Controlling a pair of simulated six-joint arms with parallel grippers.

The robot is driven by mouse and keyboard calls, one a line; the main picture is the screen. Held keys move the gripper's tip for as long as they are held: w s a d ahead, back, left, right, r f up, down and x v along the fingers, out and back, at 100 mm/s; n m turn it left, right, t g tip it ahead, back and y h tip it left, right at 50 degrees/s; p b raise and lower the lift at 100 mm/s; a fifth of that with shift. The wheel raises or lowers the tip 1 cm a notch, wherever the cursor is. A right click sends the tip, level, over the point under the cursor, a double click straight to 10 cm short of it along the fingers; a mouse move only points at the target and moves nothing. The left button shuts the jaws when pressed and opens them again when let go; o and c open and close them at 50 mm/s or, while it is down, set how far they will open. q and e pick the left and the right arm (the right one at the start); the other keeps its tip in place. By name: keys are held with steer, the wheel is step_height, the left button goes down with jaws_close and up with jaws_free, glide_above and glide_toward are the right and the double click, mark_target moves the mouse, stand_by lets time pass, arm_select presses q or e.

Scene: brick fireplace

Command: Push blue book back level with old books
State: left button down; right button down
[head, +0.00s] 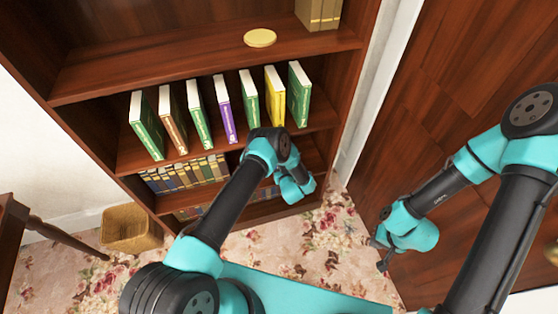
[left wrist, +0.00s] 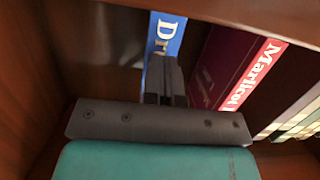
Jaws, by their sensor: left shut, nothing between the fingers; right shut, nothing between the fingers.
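In the left wrist view a blue book (left wrist: 167,32) with white letters on its spine stands at the centre top. My left gripper (left wrist: 165,62) is shut and empty, its fingertips right in front of the blue spine; I cannot tell if they touch it. In the head view that gripper is hidden behind my left arm, by the lower shelves. A row of old-looking brown and dark books (head: 185,177) fills the left of a lower shelf in the head view. The blue book cannot be made out there. My right gripper (head: 381,256) is shut and empty, low over the floor.
A red book (left wrist: 262,72) stands right of the blue one, with pale book edges (left wrist: 300,120) further right. A dark wood wall is close on the left. Green, brown, purple and yellow books (head: 225,108) stand above. A wicker basket (head: 131,229) is on the floor.

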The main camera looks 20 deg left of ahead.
arm_select(q)
steer(key=shift+w+a, duration=0.1)
steer(key=shift+w, duration=0.05)
stand_by(0.4)
steer(key=f+v, duration=0.2)
steer(key=v, duration=0.7)
steer(key=shift+s+d, duration=0.3)
steer(key=shift+s, duration=0.25)
stand_by(0.5)
stand_by(0.3)
step_height(320, 180, up, 10)
steer(key=s+a+m+g+h, duration=0.25)
steer(key=g+h, duration=0.25)
steer(key=h, duration=0.3)
steer(key=s+a+r+m+g+h, duration=0.1)
steer(key=s+a+r+g+h, duration=0.1)
steer(key=s, duration=0.9)
steer(key=s+a+r+m+g+h, duration=0.1)
steer(key=s+a+r+g, duration=0.3)
steer(key=s, duration=0.6)
step_height(320, 180, up, 2)
steer(key=shift+s+r+g+h, duration=0.1)
steer(key=shift+s+g+h, duration=0.3)
steer(key=shift+g+h, duration=0.15)
